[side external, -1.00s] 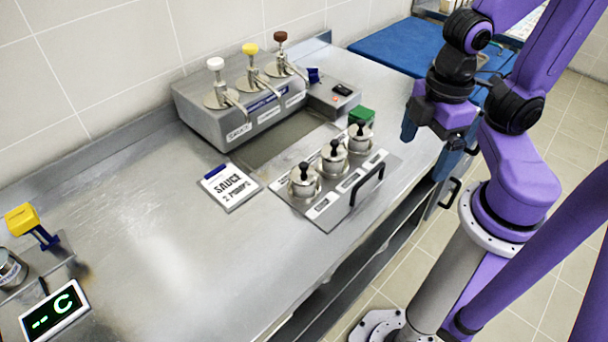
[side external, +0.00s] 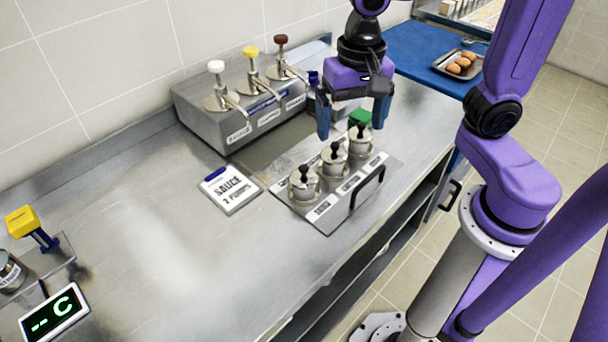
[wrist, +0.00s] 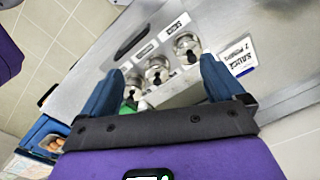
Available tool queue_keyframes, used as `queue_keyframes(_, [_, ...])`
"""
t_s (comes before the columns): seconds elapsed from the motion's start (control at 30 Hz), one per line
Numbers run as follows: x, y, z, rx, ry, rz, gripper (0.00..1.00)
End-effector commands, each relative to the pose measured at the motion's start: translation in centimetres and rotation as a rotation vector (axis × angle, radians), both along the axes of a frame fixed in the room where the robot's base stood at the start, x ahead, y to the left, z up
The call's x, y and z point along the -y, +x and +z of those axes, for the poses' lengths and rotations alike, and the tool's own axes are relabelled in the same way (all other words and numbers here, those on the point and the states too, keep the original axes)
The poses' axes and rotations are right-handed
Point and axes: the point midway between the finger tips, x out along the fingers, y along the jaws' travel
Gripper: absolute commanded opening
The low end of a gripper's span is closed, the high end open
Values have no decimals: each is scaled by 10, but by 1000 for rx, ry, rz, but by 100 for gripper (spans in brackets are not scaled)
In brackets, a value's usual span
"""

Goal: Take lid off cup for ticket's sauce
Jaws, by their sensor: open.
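Three lidded metal cups with black knobs stand in a row on a labelled steel tray (side external: 325,222): the near cup (side external: 304,185), the middle cup (side external: 333,161) and the far cup (side external: 361,140). All three lids appear seated. A white ticket (side external: 230,188) reading "SAUCE 2 PUMPS" lies left of the tray. My gripper (side external: 353,120) is open and empty, above and beside the far cup. In the wrist view the cups show between and beyond my blue fingers (wrist: 160,88), the nearest cup (wrist: 187,47) being toward the ticket (wrist: 237,56). The tray labels are too small to read surely.
A pump dispenser (side external: 235,117) with white, yellow and brown knobs stands behind the tray. A green block (side external: 360,117) is by the far cup. The tray handle (side external: 368,187) faces the counter's front edge.

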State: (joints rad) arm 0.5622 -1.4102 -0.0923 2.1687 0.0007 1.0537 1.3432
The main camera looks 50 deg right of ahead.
Motion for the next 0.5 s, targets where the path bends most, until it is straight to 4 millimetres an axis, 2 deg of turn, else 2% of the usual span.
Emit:
queue_keyframes(0.1, [-10, 23, 5, -4, -1, -288, 96])
queue_keyframes(0.3, [-20, 56, 13, -9, -3, -739, 96])
queue_keyframes(0.5, [-25, 74, 17, -11, -4, -1012, 96])
